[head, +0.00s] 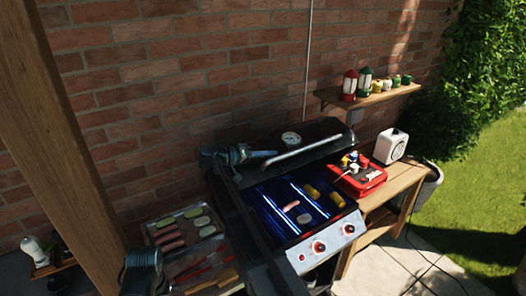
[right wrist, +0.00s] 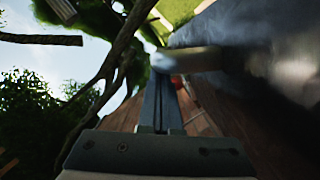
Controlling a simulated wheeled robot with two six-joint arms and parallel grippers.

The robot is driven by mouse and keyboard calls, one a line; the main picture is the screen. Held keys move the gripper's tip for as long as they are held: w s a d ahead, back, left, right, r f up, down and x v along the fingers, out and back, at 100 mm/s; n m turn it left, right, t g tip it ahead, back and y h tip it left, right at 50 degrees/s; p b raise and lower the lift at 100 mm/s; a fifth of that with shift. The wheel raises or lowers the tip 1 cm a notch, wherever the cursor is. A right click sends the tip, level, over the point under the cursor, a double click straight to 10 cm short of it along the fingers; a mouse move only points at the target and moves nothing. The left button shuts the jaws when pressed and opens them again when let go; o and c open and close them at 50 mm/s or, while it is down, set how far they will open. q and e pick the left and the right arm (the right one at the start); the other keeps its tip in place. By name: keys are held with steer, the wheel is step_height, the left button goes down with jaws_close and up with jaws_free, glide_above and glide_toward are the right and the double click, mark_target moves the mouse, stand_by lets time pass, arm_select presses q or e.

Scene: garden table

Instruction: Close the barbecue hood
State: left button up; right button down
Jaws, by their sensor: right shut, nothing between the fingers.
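The barbecue hood (head: 325,131) is raised, tilted back against the brick wall, with a round gauge on it and a pale bar handle (head: 312,150) across it. The barbecue's lit grill, with a sausage and other food on it, lies uncovered below. My right gripper (head: 268,154) is shut and empty at the left end of the handle, its fingers pointing right; whether it touches the handle or hood I cannot tell. In the right wrist view its closed fingers (right wrist: 162,105) show beside a blurred metallic bar (right wrist: 190,60), apparently the handle.
A tray (head: 207,246) of raw food stands left of the barbecue. A red tray (head: 374,187) with small items and a white radio-like box (head: 390,146) stand on the wooden side table at right. A wooden post (head: 70,130) rises at left. A shelf (head: 345,101) holds lanterns.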

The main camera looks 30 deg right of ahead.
steer(key=s+f+m+t+b, duration=0.1)
steer(key=s+f+m+b, duration=0.1)
steer(key=s+f+b, duration=0.4)
steer(key=s+d+f+m+b, duration=0.1)
steer(key=s+f+m+b, duration=0.2)
steer(key=s+f+b, duration=0.3)
steer(key=s+f+m+t+y+b, duration=0.1)
steer(key=s+f+b, duration=0.5)
steer(key=f+b, duration=0.7)
steer(key=shift+d+f+m+t+b, duration=0.3)
steer(key=shift+f+m, duration=0.4)
steer(key=shift+f, duration=0.75)
steer(key=s+a+r+p, duration=0.2)
steer(key=a+r+p, duration=0.4)
steer(key=a, duration=0.3)
steer(key=shift+a+r, duration=0.15)
steer(key=shift+a, duration=0.25)
